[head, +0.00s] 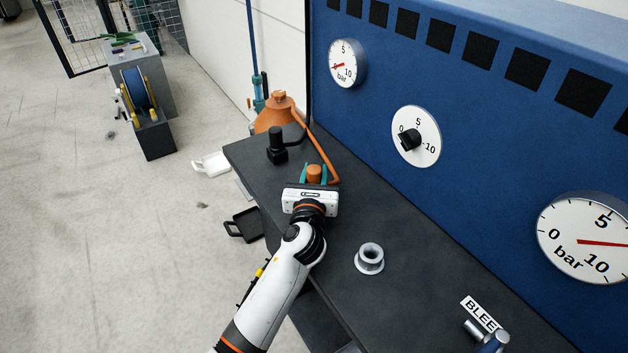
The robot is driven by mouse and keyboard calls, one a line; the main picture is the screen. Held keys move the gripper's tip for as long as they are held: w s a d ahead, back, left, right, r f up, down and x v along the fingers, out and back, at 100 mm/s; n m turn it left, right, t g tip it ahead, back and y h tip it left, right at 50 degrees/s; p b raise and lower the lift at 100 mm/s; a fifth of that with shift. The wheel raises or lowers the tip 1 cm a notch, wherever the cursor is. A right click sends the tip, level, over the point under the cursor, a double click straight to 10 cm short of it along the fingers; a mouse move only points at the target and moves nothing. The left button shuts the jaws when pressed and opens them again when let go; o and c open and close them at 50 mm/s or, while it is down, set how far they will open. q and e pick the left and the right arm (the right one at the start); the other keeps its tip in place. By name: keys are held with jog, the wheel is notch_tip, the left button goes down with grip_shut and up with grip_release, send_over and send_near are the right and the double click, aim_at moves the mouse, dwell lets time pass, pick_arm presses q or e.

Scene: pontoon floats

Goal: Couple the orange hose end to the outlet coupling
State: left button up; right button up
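My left gripper (314,174) is over the dark bench top, its two teal fingers on either side of the orange hose end (314,171). The fingers appear shut on it, with no clear gap; its lower part is hidden by the gripper body. The orange hose (318,148) runs down from an orange cone-shaped body at the back and bends in behind the gripper. A grey flanged ring (369,257), which looks like the outlet coupling, stands upright on the bench, right of and nearer than the gripper, apart from the hose end. My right gripper is not in view.
A black knobbed fitting (277,147) stands at the bench's back left. A blue panel (470,130) with gauges and a dial rises along the right. A BLEED label (480,312) and metal fitting are at the lower right. The bench between gripper and grey ring looks clear.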

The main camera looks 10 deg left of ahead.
pick_arm(q)
jog(key=shift+c, duration=0.8)
